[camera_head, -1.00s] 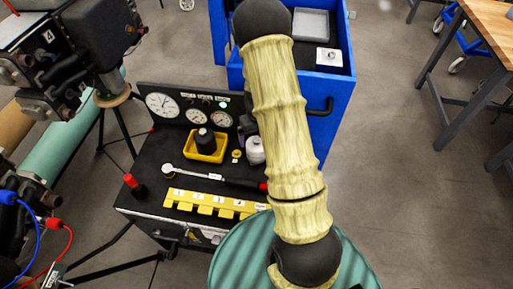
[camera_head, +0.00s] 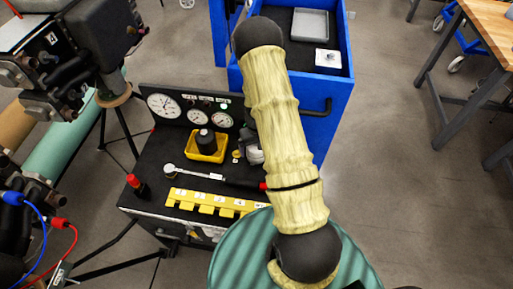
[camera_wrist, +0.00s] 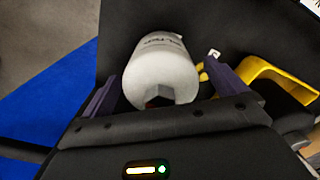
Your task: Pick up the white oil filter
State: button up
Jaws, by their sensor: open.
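The white oil filter (camera_wrist: 160,72) lies between the two fingers of my gripper (camera_wrist: 165,76) in the wrist view. My gripper is open, with one dark purple finger on each side of the filter. A gap shows on the right; on the left the finger is very close, and I cannot tell whether it touches. A dark recess shows at the filter's near end. In the head view the filter (camera_head: 254,158) stands on the black cart top, partly hidden by my arm and gripper.
A yellow tray (camera_head: 220,155) with a black part (camera_head: 205,142) is left of the filter. A ratchet (camera_head: 170,169), a yellow numbered rack (camera_head: 214,204) and a red-topped item (camera_head: 133,182) lie nearer. Gauges (camera_head: 164,105) line the back; a blue drawer cabinet (camera_head: 318,120) stands behind.

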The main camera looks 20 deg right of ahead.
jog(key=shift+f, duration=0.2)
dwell(0.4)
jog(key=c, duration=1.5)
